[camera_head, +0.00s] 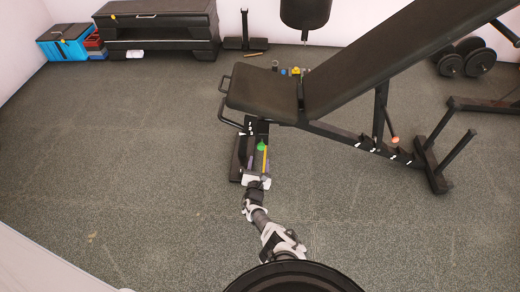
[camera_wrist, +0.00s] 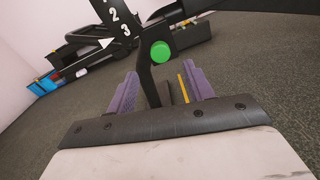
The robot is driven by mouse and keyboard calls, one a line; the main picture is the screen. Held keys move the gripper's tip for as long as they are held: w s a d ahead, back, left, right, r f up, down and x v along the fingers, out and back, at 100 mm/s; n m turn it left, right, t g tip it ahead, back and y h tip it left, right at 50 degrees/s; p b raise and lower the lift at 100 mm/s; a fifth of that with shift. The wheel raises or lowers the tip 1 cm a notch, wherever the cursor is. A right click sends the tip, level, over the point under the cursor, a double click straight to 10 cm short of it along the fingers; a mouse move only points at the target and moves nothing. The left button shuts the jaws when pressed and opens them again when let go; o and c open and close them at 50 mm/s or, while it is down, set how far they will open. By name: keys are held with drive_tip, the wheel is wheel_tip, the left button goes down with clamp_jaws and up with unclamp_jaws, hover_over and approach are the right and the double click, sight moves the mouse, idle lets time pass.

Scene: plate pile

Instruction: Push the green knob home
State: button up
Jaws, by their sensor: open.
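The green knob (camera_wrist: 160,52) is a round disc on the dark frame of the weight bench, seen face-on in the wrist view just beyond my fingertips. It also shows small in the head view (camera_head: 261,146), under the bench seat. My gripper (camera_wrist: 158,88) has two purple finger pads set apart, with the knob beyond the gap between them; I see no contact. In the head view my gripper (camera_head: 257,165) is low at the foot of the bench. How far the knob sticks out from the frame cannot be told.
A yellow strip (camera_wrist: 183,88) stands beside my right finger. White numbers mark a dark bar (camera_wrist: 118,18) at the upper left. Dumbbells (camera_head: 462,62) lie at right. The floor at left is clear.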

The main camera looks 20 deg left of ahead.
drive_tip(key=shift+p+v, duration=0.9)
drive_tip(key=shift+v, duration=1.15)
